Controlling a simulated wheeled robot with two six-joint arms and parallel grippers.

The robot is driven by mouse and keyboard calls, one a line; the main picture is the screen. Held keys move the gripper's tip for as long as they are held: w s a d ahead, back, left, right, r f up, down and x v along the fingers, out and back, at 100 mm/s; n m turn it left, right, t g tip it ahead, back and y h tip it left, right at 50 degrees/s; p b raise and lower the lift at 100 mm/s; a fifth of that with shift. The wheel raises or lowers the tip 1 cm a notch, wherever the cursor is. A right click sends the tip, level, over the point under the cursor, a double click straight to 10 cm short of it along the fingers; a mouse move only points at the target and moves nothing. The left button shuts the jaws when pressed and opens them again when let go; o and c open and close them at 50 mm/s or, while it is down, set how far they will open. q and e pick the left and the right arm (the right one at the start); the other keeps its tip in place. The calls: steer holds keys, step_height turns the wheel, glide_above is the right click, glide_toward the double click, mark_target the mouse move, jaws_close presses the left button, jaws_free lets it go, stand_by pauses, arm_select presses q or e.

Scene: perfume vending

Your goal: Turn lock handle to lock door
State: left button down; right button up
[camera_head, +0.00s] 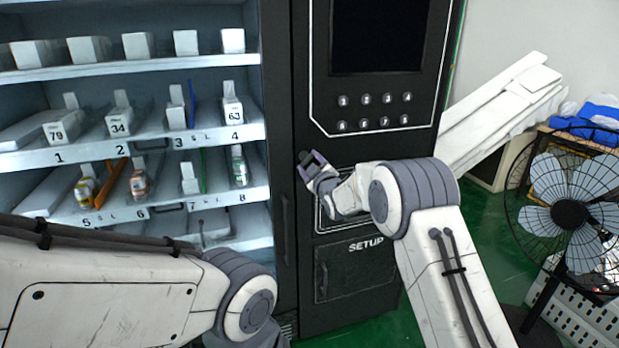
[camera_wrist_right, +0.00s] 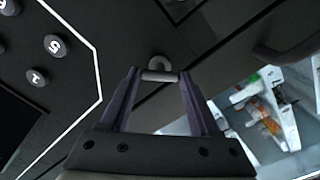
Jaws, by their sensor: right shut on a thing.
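The black vending machine (camera_head: 305,100) has a lock handle on its dark front, between the shelves and the keypad. In the right wrist view the lock handle (camera_wrist_right: 160,74) is a small grey bent lever. My right gripper (camera_head: 312,163) reaches in from the right below the keypad. In the right wrist view its two purple-grey fingers (camera_wrist_right: 160,88) are shut on the lever, one on each side. In the head view the fingers largely hide the lever. My left gripper is out of view; only its arm shows at lower left.
A vertical door pull (camera_head: 284,230) is left of my right gripper. Shelves with several bottles and boxes fill the left side. The keypad (camera_head: 374,112) is above my right arm and the SETUP panel (camera_head: 345,268) below. A fan (camera_head: 570,212) stands at right.

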steer(key=shift+f+n+b, duration=0.1)
steer(key=shift+n+b, duration=4.5)
steer(key=shift+b, duration=1)
steer(key=o, duration=1.4)
steer(key=shift+c, duration=0.2)
steer(key=shift+s, duration=0.1)
steer(key=b+v, duration=0.2)
steer(key=v, duration=0.8)
